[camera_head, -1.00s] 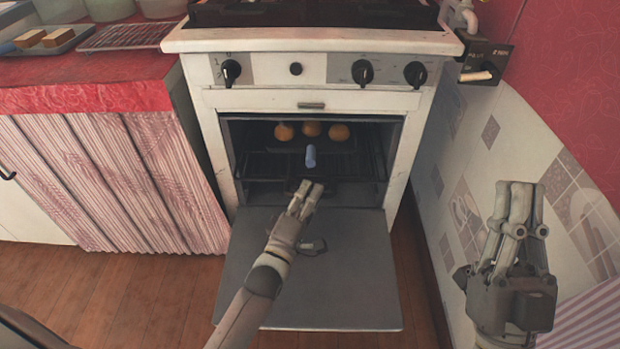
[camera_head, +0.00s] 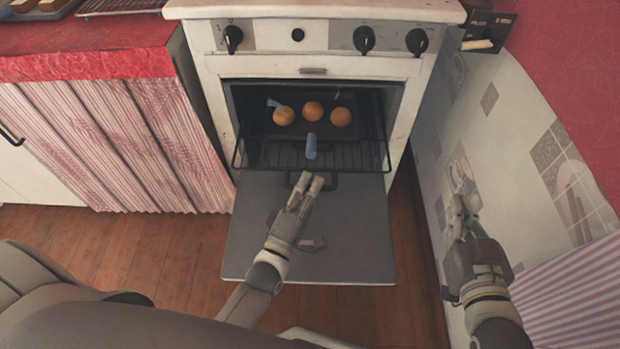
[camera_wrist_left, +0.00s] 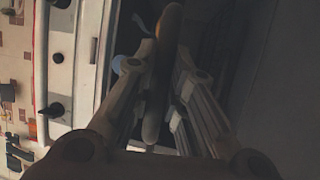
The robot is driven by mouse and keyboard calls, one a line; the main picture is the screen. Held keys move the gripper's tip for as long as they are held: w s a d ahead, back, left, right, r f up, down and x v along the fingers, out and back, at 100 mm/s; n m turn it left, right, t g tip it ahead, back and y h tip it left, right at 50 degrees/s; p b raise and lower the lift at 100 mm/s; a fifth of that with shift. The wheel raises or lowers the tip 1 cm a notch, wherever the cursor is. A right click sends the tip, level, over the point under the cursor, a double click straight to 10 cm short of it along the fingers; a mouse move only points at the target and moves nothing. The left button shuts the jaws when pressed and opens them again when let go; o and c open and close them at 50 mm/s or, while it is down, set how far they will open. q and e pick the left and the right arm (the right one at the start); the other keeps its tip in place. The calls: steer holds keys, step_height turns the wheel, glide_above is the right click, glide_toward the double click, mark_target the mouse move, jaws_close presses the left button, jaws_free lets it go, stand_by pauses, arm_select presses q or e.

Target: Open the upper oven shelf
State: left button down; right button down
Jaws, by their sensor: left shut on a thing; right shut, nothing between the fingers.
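The oven's shelf, a dark wire rack (camera_head: 350,157), sticks out of the oven opening past its front frame, over the lowered door. A dark looped handle (camera_head: 328,182) is at the rack's front edge. My left gripper (camera_head: 314,183) is at this handle. In the left wrist view, my left gripper (camera_wrist_left: 155,125) is closed around a dark rounded bar (camera_wrist_left: 163,65), which looks like that handle. My right gripper (camera_head: 461,208) is shut and empty, right of the oven near the tiled wall.
Several round orange-brown buns (camera_head: 312,111) sit on a dark tray on the rack. A light blue cylinder (camera_head: 311,147) stands near its front. The oven door (camera_head: 250,230) lies open. A red-topped counter (camera_head: 90,55) is left; the tiled wall (camera_head: 520,150) is close right.

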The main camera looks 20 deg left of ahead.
arm_select(q)
steer(key=shift+f, duration=0.1)
stand_by(0.3)
steer(key=c, duration=1.5)
jaws_free()
steer(key=shift+o, duration=0.2)
steer(key=shift+s, duration=0.1)
steer(key=v, duration=1.2)
steer(key=shift+s, duration=0.1)
